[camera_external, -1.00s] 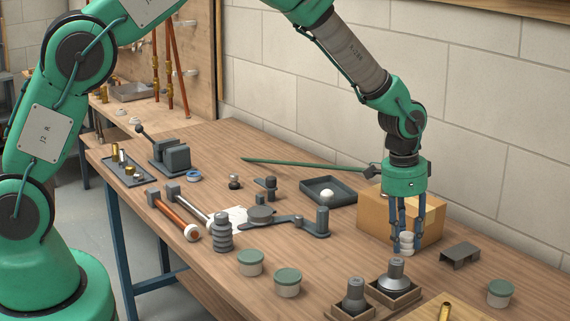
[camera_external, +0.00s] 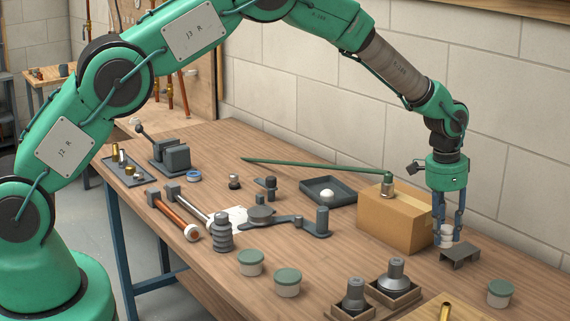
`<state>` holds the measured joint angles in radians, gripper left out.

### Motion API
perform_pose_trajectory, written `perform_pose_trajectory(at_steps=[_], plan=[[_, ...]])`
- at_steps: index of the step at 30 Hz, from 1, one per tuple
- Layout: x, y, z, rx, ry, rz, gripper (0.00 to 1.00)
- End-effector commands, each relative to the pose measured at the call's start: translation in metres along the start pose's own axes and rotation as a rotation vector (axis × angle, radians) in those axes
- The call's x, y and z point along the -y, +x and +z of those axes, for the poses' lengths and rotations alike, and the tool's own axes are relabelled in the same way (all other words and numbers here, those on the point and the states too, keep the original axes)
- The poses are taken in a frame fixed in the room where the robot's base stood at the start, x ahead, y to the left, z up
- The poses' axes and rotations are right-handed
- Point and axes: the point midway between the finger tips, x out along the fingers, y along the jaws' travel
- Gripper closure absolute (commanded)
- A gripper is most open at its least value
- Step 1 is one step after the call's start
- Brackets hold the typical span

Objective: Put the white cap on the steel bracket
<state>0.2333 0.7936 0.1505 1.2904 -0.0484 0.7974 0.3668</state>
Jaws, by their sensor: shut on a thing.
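My gripper (camera_external: 447,236) points straight down at the right of the workbench, its fingers shut on the white cap (camera_external: 446,239). The cap looks like a small stack of white rounded rings and stays upright between the fingertips. The steel bracket (camera_external: 460,255) is a low dark grey channel piece on the table, just below and in front of the cap. The cap's lower end shows at the bracket's back left edge. I cannot tell whether they touch or a small gap is left.
A cardboard box (camera_external: 395,222) with a metal fitting on top stands just left of my gripper. A dark tray (camera_external: 328,191) lies farther left. Table right of the bracket is clear.

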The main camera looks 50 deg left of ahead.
Motion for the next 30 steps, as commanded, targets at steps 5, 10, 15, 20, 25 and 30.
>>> perform_pose_trajectory(at_steps=[5, 10, 15, 20, 25, 30], plan=[[0.007, 0.006, -0.021, 0.0, 0.0, 0.0, 0.86], [0.012, 0.008, -0.033, -0.001, 0.0, 0.0, 0.86], [0.013, 0.008, -0.037, 0.0, 0.0, 0.0, 0.86], [0.013, 0.008, -0.037, 0.0, 0.0, 0.0, 0.86], [0.013, 0.01, -0.036, 0.0, 0.0, 0.0, 0.86], [0.013, 0.025, -0.034, 0.001, 0.0, 0.001, 0.86]])
